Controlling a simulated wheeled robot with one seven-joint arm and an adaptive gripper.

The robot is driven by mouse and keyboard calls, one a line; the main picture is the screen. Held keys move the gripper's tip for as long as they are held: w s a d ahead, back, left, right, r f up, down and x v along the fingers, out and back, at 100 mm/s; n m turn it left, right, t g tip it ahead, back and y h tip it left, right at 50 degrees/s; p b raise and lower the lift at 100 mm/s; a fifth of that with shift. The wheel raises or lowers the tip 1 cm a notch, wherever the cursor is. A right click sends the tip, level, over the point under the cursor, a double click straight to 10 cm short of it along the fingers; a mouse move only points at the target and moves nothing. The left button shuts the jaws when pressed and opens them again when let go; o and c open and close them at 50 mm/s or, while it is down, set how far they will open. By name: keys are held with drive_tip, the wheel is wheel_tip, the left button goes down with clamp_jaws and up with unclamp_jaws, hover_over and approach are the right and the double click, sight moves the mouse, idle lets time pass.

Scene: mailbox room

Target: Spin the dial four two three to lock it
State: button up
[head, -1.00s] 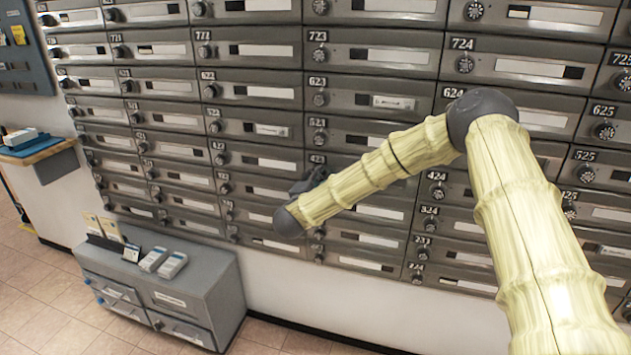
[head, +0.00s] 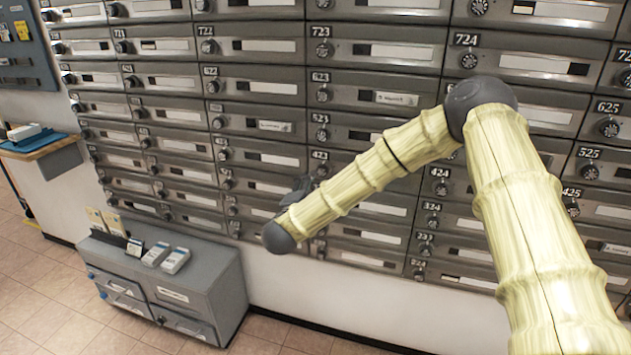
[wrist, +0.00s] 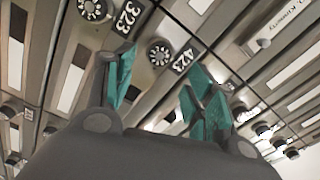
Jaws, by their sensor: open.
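The dial of box 423 (wrist: 160,52) is a round dark knob with a pale numbered rim, seen in the wrist view beside its 423 plate. My gripper (wrist: 158,74) has teal pads and its fingers are spread. The dial lies in the gap between the fingertips, with no clear contact visible. In the head view my gripper (head: 297,190) is a small dark shape at the wall, partly hidden behind my arm. The 423 plate (head: 319,155) shows just above and right of it.
Rows of grey mailboxes with similar dials fill the wall. The 323 dial (wrist: 92,8) is close to the left finger in the wrist view. A grey cabinet (head: 200,285) stands on the floor at lower left, with small boxes on top. A wooden counter (head: 38,146) is at far left.

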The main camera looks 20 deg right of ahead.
drive_tip(key=v, duration=0.4)
drive_tip(key=shift+s+a, duration=0.15)
drive_tip(key=shift+s, duration=0.05)
drive_tip(key=s+a+f+n+g+y, duration=0.2)
drive_tip(key=s+f+n+y, duration=0.15)
drive_tip(key=s+f, duration=0.45)
drive_tip(key=s+a+f+n+g+y+p, duration=0.1)
drive_tip(key=s+a+f+n+y, duration=0.3)
drive_tip(key=f, duration=0.7)
drive_tip(key=s+f+n+g+y, duration=0.2)
drive_tip(key=s+f+n, duration=0.45)
drive_tip(key=f, duration=0.35)
drive_tip(key=s+d+f+n+g, duration=0.2)
drive_tip(key=s+d+f+g, duration=0.1)
drive_tip(key=s, duration=0.8)
drive_tip(key=s+d+f+n+g+p, duration=0.1)
drive_tip(key=s+d+f+n+g, duration=0.1)
drive_tip(key=s, duration=0.9)
drive_tip(key=s+d+f+n+g, duration=0.2)
drive_tip(key=s+d+f+g, duration=0.2)
drive_tip(key=s, duration=0.8)
drive_tip(key=shift+g+p, duration=0.3)
drive_tip(key=shift+g, duration=0.2)
drive_tip(key=shift+s+y, duration=0.1)
drive_tip(key=shift+y, duration=0.15)
